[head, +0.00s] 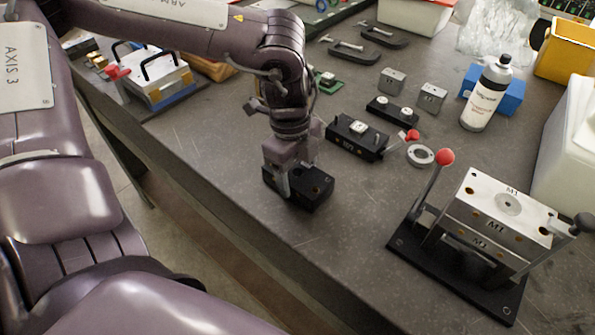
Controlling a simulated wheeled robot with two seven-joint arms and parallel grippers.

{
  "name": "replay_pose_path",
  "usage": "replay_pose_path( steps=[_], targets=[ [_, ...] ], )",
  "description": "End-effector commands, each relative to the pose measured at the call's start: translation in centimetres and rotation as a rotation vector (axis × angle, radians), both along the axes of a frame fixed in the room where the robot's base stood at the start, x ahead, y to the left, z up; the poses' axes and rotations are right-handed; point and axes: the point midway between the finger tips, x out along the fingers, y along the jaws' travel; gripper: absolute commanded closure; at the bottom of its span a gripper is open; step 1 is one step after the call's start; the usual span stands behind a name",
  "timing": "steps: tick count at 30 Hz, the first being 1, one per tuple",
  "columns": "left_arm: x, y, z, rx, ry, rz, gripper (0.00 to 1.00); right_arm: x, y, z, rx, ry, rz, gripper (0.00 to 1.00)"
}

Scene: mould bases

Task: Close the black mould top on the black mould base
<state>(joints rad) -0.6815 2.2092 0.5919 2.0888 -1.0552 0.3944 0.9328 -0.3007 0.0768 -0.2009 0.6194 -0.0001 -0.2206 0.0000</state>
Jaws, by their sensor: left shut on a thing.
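My left gripper (289,182) points down at the table's front edge and is shut on a black block with small holes in its top, which looks like the black mould top (314,191). I cannot tell whether this block rests on the table or hangs just above it. A longer black block, perhaps the black mould base (345,138), lies behind it to the right, with a small pale metal piece on top. The two blocks are apart. The gripper hides part of the held block. My right gripper is not in view.
A silver mould press (500,218) on a black plate stands at the right. The table between held block and press is clear.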

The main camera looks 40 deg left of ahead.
Motion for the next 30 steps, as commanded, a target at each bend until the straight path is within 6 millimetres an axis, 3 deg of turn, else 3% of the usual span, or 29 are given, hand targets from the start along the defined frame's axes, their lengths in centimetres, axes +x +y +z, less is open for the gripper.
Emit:
replay_pose_path(
  steps=[19,30],
  targets=[
    [0.1,0.0,2.5,0.0,-0.002,-0.001,0.87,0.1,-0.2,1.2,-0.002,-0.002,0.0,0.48],
    [0.1,0.0,2.7,0.0,-0.002,-0.001,0.87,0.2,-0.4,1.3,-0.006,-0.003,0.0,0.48]
  ],
)
